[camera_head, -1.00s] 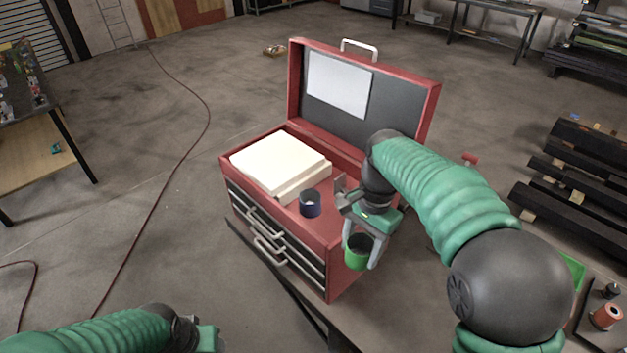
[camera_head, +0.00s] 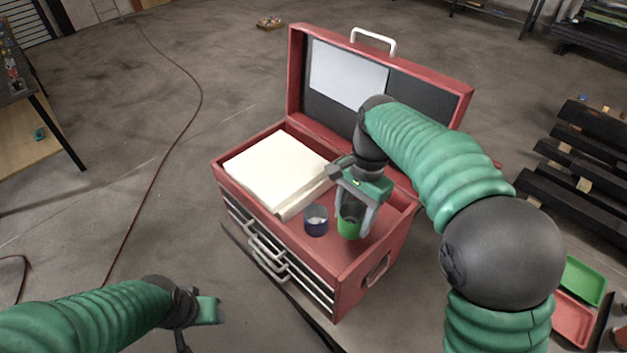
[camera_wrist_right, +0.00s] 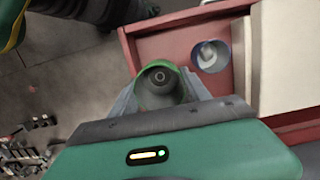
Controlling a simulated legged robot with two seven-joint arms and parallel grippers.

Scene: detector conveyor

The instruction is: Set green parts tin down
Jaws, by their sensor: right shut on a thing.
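The green parts tin (camera_head: 348,226) is held upright between the fingers of my right gripper (camera_head: 353,222), over the red floor of the open toolbox's top tray (camera_head: 378,232). I cannot tell whether its base touches the tray floor. In the right wrist view the tin (camera_wrist_right: 160,86) shows its open mouth between the two fingers. A dark blue tin (camera_head: 316,221) stands on the tray just left of the green tin, and it also shows in the right wrist view (camera_wrist_right: 210,56). My left gripper (camera_head: 208,312) is at the lower left, away from the toolbox; its fingers are not clear.
A cream block (camera_head: 275,170) fills the tray's left part. The raised lid (camera_head: 440,100) stands behind my right arm. A green bin (camera_head: 585,280) and a red bin (camera_head: 575,315) are at the lower right. Bare red tray floor lies right of the green tin.

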